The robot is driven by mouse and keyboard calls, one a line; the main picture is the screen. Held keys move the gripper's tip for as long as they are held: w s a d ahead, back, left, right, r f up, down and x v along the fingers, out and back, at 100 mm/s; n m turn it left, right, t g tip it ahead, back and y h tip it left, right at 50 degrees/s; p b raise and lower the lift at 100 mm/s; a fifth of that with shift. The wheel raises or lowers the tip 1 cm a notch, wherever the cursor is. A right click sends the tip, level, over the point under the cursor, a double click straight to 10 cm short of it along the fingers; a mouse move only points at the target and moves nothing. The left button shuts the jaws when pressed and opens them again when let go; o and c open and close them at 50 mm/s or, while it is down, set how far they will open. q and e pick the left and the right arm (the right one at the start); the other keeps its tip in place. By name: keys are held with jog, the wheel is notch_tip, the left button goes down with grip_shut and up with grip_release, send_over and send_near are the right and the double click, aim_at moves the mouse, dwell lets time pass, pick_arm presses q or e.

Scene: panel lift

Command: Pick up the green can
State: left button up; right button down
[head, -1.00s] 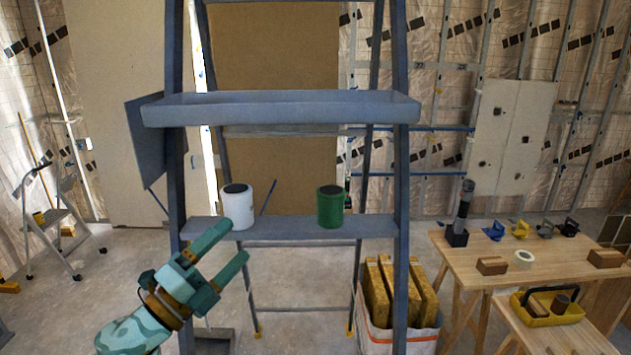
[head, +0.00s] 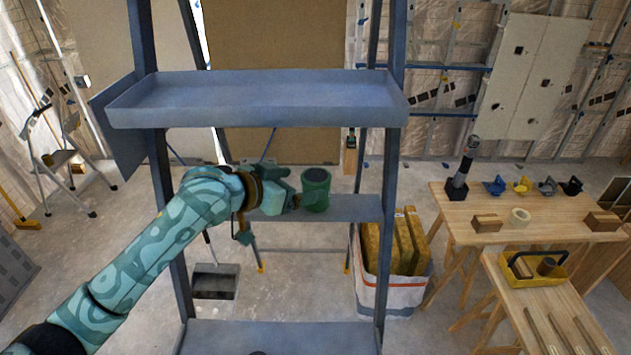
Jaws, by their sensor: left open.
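The green can (head: 316,190) stands upright on the middle shelf (head: 355,208) of the blue-grey ladder rack, right of the shelf's centre. My left gripper (head: 291,192) is open at the left side of the can, with its fingertips very close to it. I cannot tell whether a finger touches the can or reaches around it, as the hand partly hides the fingers. My left arm covers the left part of that shelf. My right gripper is not in view.
An upper tray shelf (head: 258,98) overhangs the can, and a rack upright (head: 374,240) stands to its right. A low shelf (head: 280,338) lies below. A bag (head: 390,294) of yellow slabs and wooden tables (head: 470,227) stand at right.

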aim_at(309, 180)
pick_arm(q)
jog(key=shift+w+d, duration=0.25)
jog(key=shift+d, duration=0.1)
jog(key=p+x, duration=0.1)
jog(key=x, duration=0.4)
jog(key=shift+w+d+r+p, duration=0.1)
jog(key=shift+d+r+p, duration=0.1)
jog(key=shift+p, duration=0.2)
jog(key=shift+w+f, duration=0.1)
jog(key=shift+a, duration=0.15)
jog(key=shift+c, duration=0.3)
jog(key=shift+s, duration=0.2)
jog(key=c, duration=1)
jog(key=shift+w, duration=0.1)
jog(key=shift+c, duration=0.6)
